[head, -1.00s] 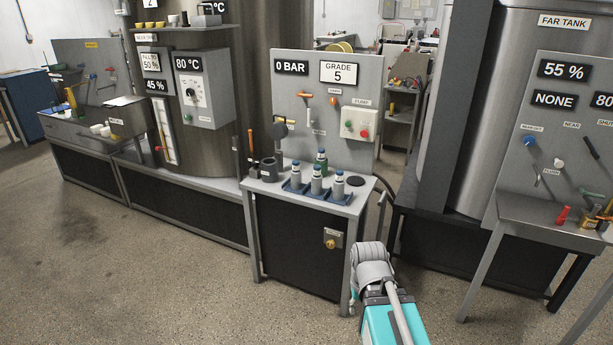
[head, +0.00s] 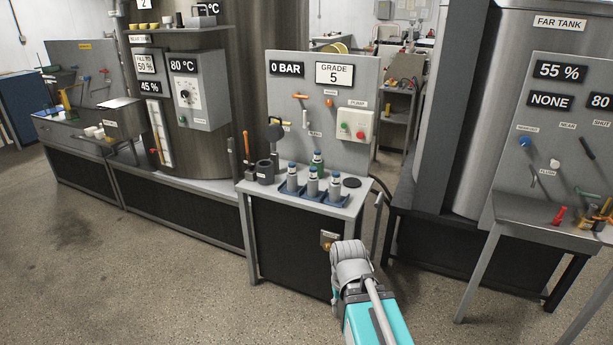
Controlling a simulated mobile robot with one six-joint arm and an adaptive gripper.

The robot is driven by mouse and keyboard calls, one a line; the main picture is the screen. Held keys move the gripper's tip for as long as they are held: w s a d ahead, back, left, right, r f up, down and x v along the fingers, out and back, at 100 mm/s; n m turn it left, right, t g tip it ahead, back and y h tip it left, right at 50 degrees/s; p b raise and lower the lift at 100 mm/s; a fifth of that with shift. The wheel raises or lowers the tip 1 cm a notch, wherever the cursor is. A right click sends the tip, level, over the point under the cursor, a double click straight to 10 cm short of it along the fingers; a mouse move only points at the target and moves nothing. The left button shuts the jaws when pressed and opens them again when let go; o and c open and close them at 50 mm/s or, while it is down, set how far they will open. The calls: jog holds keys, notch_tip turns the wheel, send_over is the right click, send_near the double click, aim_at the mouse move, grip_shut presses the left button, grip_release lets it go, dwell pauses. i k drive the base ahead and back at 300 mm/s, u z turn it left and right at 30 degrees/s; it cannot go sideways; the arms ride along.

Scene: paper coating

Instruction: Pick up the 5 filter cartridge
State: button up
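Several small grey cartridge-like bottles stand upright in a blue tray (head: 286,191) on the middle bench: a left one (head: 292,180), a middle one (head: 313,184) and a right one (head: 335,190). A green-bodied one (head: 317,163) stands behind them. Any number on them is too small to read, so I cannot tell which is the 5. A sign (head: 334,74) on the panel above reads GRADE 5. My teal and grey arm shows at the bottom, in front of the bench's right side. My gripper's fingers do not show.
The middle bench (head: 268,195) also bears a dark grey cup (head: 265,172), an orange-handled tool (head: 246,150) and a black disc (head: 352,183). Its upright panel (head: 369,75) stands behind. Another bench (head: 520,210) is at right. Open floor (head: 150,270) lies at front left.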

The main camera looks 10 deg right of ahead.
aim_at(313, 179)
jog(key=i, duration=0.95)
jog(key=z, duration=0.05)
